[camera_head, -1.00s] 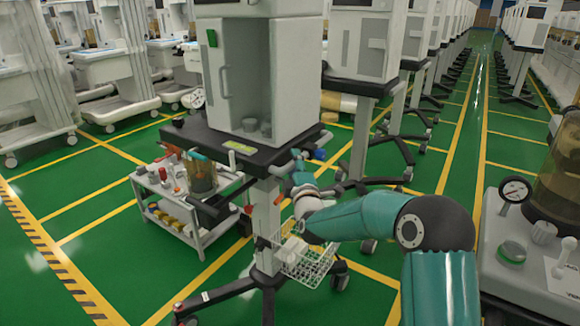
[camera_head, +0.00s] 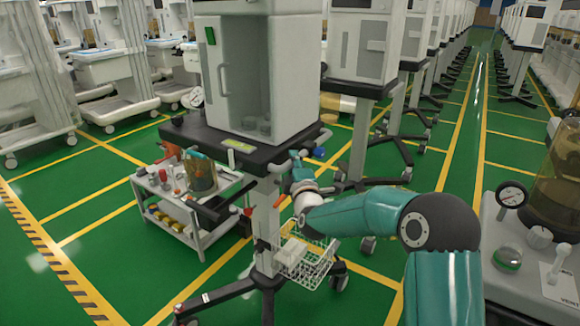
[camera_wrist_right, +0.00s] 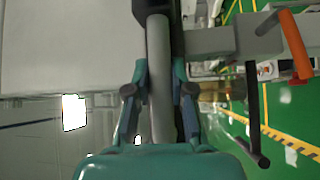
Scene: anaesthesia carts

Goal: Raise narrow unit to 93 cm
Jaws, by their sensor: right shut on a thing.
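The narrow unit is a white cabinet (camera_head: 295,75) on a dark platform (camera_head: 215,143), carried by a slim grey column (camera_head: 266,220) over a wheeled base (camera_head: 222,296). My right gripper (camera_head: 297,163) is at the platform's near right corner, just beneath its edge. In the right wrist view, my right gripper (camera_wrist_right: 160,95) has its two fingers on either side of a grey rounded bar (camera_wrist_right: 158,60) and is shut on it. An orange lever (camera_wrist_right: 296,45) and a dark lever (camera_wrist_right: 253,110) stick out to the right there. My left gripper is not in view.
A wire basket (camera_head: 320,268) hangs on the column below my right arm. A low white trolley (camera_head: 205,238) with jars stands at left. A machine with a gauge (camera_head: 512,195) stands close at right. Green floor is free between the rows.

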